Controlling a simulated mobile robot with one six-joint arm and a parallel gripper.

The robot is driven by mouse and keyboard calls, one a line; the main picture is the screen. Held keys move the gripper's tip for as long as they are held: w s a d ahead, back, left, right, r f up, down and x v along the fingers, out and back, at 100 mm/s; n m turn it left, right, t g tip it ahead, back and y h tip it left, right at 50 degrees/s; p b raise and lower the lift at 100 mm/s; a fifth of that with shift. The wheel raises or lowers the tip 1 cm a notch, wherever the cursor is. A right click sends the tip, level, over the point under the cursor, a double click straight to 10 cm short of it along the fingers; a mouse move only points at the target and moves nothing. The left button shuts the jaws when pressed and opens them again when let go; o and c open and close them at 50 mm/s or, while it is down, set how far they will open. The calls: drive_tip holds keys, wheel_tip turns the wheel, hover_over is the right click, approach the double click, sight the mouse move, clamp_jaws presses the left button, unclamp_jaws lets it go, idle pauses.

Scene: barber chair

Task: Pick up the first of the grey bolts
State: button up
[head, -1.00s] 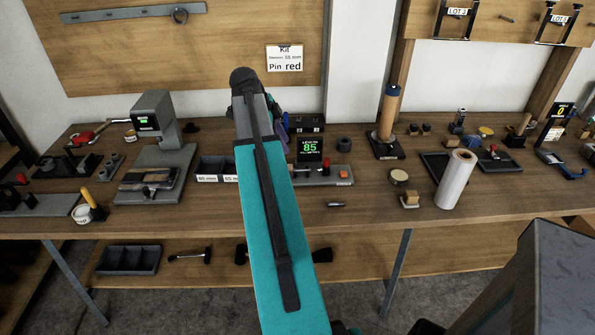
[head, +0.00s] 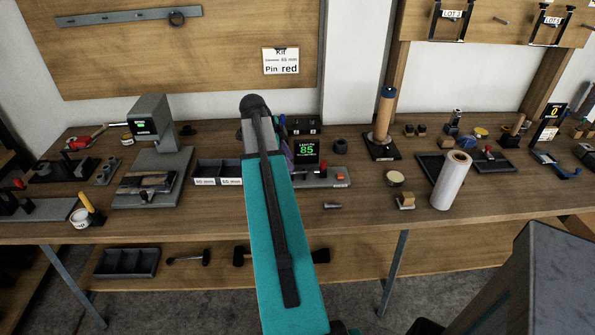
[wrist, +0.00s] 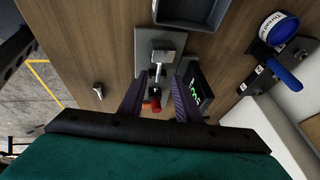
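I cannot make out a grey bolt for certain. A small grey metal piece (head: 332,206), tapered at one end, lies on the bench; it also shows in the wrist view (wrist: 98,90). Two labelled bins (head: 231,181) stand left of the length fixture, their contents unclear; a dark grey tray (wrist: 190,14) at the top of the wrist view appears to be one. My gripper (wrist: 157,84) is open and empty above the fixture (wrist: 145,42), whose metal block and red knob (wrist: 153,104) show between its fingers. In the head view my arm mostly hides it.
A lit display (head: 306,150) reading 85 stands close beside the gripper. A press (head: 153,150) is to the left. A spindle (head: 384,120) and white roll (head: 452,180) are to the right. The bench front around the small piece is largely clear.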

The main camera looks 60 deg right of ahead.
sight(295, 173)
drive_tip(key=shift+d+f, duration=0.15)
drive_tip(key=shift+f, duration=0.2)
drive_tip(key=shift+s+f, duration=0.1)
drive_tip(key=shift+p+x, duration=1)
drive_tip(key=shift+x, duration=1.55)
drive_tip(key=shift+s, duration=0.15)
clamp_jaws()
